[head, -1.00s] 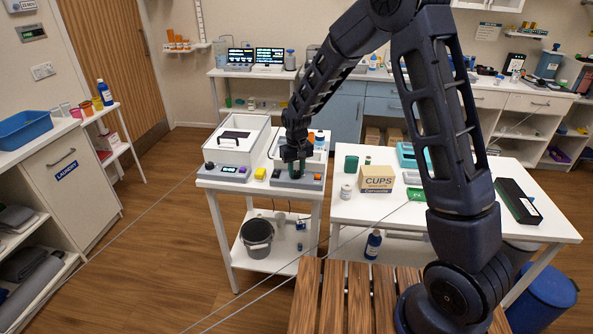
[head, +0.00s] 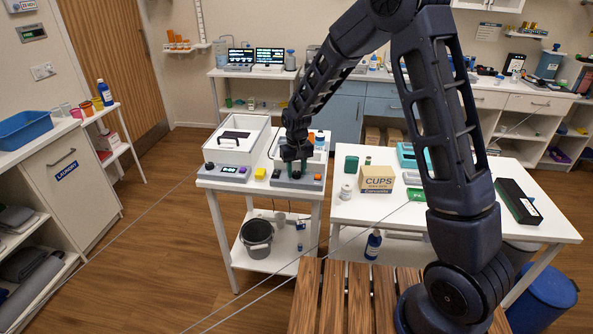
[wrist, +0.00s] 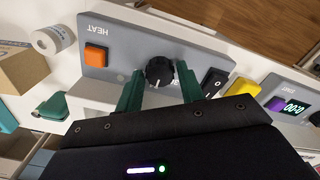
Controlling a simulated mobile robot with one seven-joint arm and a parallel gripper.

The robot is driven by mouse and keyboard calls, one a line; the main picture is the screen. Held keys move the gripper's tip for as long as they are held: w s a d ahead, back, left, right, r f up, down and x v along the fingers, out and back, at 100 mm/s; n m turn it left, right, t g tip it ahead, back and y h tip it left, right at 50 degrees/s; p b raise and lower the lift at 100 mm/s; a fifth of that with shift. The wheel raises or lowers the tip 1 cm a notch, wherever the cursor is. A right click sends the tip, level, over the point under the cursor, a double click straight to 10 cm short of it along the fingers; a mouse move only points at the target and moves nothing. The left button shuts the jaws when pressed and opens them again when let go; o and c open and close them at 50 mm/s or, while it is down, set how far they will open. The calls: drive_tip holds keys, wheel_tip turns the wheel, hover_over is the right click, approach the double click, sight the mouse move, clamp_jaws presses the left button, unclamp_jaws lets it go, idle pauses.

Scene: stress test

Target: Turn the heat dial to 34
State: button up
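The heat dial (wrist: 160,71) is a round black knob on a grey panel (wrist: 140,35) marked HEAT in the wrist view. Its setting is too small to read. My gripper (wrist: 158,76) has two green fingers, one on each side of the dial, with a narrow gap showing on each side. It is open and holds nothing. In the head view my gripper (head: 294,166) is low over the grey panel (head: 312,182) at the front of the right-hand box on the small white table. The dial itself is hidden there.
The panel also has an orange button (wrist: 96,55) and a black rocker switch (wrist: 213,82). A yellow object (wrist: 243,87) sits beside it, near a second panel with a digital display (wrist: 291,107). A white table with a CUPS box (head: 376,180) stands to the right.

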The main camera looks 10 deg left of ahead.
sight(297, 172)
wheel_tip(297, 172, up, 11)
idle(0.5)
drive_tip(key=shift+f, duration=0.1)
drive_tip(key=s+d+r+m+t, duration=0.1)
drive_tip(key=d+r, duration=0.4)
drive_tip(key=d, duration=0.3)
drive_tip(key=s+d+r+m, duration=0.1)
drive_tip(key=s+d+r, duration=0.1)
drive_tip(key=d+r, duration=0.45)
drive_tip(key=s+d+r+m+t, duration=0.1)
drive_tip(key=d+r, duration=0.2)
drive_tip(key=d, duration=0.6)
drive_tip(key=s+d+r+m+t, duration=0.2)
drive_tip(key=s+d+m, duration=0.1)
drive_tip(key=s+d, duration=1.5)
drive_tip(key=shift+s+d+r+t, duration=0.15)
drive_tip(key=shift+r+t, duration=0.15)
